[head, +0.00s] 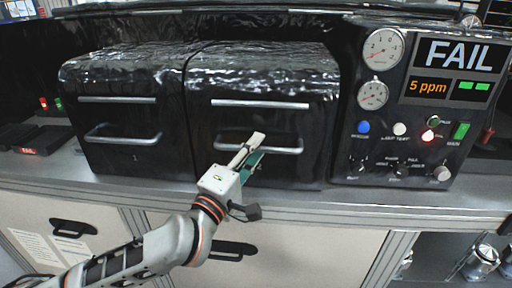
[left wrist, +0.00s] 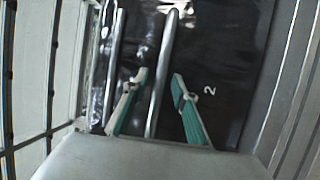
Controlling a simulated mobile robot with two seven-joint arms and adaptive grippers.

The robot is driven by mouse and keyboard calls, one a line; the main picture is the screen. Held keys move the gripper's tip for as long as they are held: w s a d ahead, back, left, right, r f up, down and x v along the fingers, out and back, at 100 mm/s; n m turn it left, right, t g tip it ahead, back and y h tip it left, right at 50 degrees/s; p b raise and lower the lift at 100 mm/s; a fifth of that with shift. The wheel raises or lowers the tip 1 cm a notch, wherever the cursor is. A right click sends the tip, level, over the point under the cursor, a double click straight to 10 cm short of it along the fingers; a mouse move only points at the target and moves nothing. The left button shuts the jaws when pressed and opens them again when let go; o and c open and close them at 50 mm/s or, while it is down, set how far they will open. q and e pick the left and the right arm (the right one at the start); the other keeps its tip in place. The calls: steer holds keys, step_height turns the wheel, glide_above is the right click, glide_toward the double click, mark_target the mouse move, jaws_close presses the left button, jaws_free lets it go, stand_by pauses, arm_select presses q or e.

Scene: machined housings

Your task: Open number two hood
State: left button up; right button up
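The number two hood (head: 258,82) is the right one of two glossy black hoods and looks closed. Its front has an upper bar (head: 260,104) and a lower looped handle (head: 286,150). My left gripper (head: 258,145) is at the lower handle's left half. In the left wrist view the "2" marking (left wrist: 209,91) shows on the dark front. There my left gripper (left wrist: 159,81) is open, its green-padded fingers apart, with the handle bar (left wrist: 168,45) running between them in the picture. Contact with the bar cannot be told. My right gripper is not in view.
The number one hood (head: 120,90) stands close on the left. A control panel (head: 408,110) with gauges, knobs and a "FAIL" display stands on the right. A grey counter edge (head: 340,204) runs below the hoods, above pale cabinet doors with black handles.

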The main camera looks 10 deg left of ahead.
arm_select(q)
steer(key=shift+w+d+r, duration=0.1)
steer(key=shift+w, duration=0.15)
jaws_close()
steer(key=shift+w+r, duration=0.15)
steer(key=shift+r, duration=0.35)
glide_toward(263, 55)
steer(key=d+f, duration=0.2)
steer(key=f, duration=0.1)
steer(key=d+f, duration=0.1)
steer(key=f, duration=0.1)
steer(key=shift+s+d+f, duration=0.1)
steer(key=shift+s+d, duration=0.1)
steer(key=shift+d, duration=0.15)
steer(key=w+r, duration=0.8)
steer(key=w, duration=0.1)
steer(key=shift+w+r, duration=0.3)
steer(key=shift+w, duration=0.15)
